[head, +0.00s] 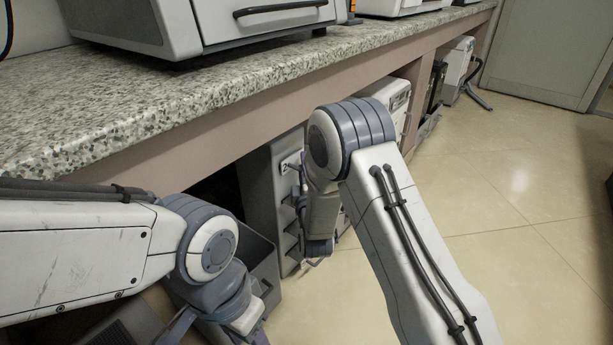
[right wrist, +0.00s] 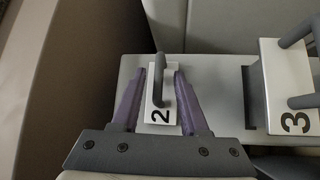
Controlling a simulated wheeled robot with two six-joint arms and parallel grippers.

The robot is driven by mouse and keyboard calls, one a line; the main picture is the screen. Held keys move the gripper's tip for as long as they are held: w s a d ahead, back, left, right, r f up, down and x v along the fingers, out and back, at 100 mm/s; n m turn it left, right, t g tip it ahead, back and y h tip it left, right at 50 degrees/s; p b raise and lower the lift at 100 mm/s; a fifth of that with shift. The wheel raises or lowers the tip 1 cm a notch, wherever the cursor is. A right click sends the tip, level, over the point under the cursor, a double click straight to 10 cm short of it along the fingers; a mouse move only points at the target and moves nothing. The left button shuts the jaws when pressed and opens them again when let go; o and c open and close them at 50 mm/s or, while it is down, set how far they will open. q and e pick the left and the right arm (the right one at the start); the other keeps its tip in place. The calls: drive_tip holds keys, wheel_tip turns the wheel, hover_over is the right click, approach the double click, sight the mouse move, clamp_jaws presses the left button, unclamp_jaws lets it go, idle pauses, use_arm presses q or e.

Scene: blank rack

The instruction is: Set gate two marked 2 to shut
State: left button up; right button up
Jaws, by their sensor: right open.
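Gate two is a white plate (right wrist: 160,112) marked 2 with a dark grey bar handle (right wrist: 159,78), in the middle of the right wrist view. Its white plate (head: 288,164) also shows in the head view, on the side of a grey rack (head: 262,190) under the counter. My right gripper (right wrist: 160,74) is open, with one purple finger on each side of the handle and visible gaps. I cannot tell whether the gate is shut. In the head view my right arm hides much of the rack. My left gripper (head: 244,325) is low, partly hidden and cut off.
A white plate (right wrist: 284,84) marked 3, with its own grey handle, is right of gate two. The speckled counter (head: 190,100) overhangs the rack. A dark grey bin (head: 258,262) stands beside the rack. The tiled floor at right is clear.

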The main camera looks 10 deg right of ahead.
drive_tip(key=s+f+p, duration=0.1)
drive_tip(key=s+p, duration=0.2)
drive_tip(key=s, duration=0.6)
drive_tip(key=shift+s, duration=0.2)
